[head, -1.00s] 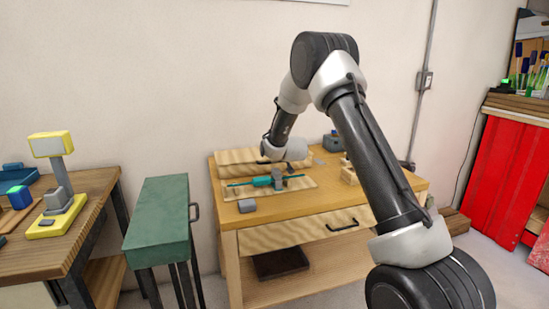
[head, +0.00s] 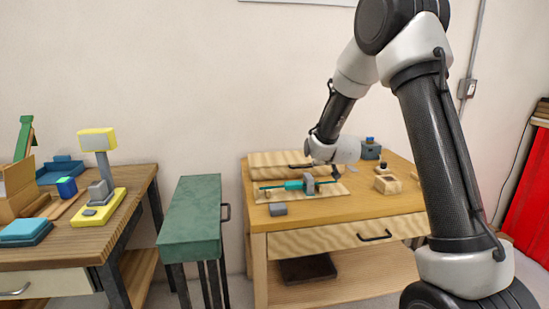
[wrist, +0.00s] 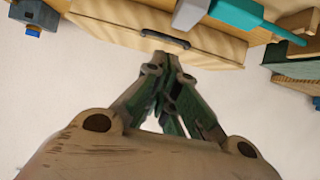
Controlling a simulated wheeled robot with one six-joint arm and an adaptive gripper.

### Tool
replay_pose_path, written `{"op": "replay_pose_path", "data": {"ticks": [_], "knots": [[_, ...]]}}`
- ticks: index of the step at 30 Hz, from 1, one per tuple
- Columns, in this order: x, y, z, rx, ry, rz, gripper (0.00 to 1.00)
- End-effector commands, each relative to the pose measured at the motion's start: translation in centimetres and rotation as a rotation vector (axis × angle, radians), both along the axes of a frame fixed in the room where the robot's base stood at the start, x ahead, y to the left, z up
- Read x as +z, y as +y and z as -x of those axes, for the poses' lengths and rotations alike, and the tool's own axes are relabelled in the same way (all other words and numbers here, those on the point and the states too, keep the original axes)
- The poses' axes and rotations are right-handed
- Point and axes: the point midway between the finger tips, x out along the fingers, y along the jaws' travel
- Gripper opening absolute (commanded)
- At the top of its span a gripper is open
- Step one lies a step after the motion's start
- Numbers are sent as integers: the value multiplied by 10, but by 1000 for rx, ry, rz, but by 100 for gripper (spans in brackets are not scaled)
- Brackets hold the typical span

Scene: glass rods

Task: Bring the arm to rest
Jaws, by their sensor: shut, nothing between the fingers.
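My arm crosses the right side of the head view, bent at a high elbow, with its pale wrist (head: 335,149) in front of and above the wooden workbench (head: 405,203). My gripper (wrist: 166,58) shows in the wrist view with its green and dark fingers together at the tips and nothing between them. Its tips point toward a drawer front with a dark handle (wrist: 165,38), and appear apart from it. In the head view the fingers are too small and covered to make out.
A green cabinet (head: 190,226) is left of the bench. A second table (head: 125,195) carries a yellow-based stand (head: 90,213).

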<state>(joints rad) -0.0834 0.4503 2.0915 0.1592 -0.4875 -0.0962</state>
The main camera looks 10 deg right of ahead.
Motion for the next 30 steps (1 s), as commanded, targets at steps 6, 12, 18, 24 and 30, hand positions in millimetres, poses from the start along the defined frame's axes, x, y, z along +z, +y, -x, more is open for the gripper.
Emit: {"op": "replay_pose_path", "data": {"ticks": [6, 12, 18, 24, 30], "knots": [[-50, 5, 36, 18, 236, -18, 0], [-77, 7, 129, 46, 579, -25, 0], [-34, -2, 239, 56, 823, -21, 0], [25, -18, 354, 48, 961, -7, 0], [68, -32, 441, 27, 943, 5, 0]]}}
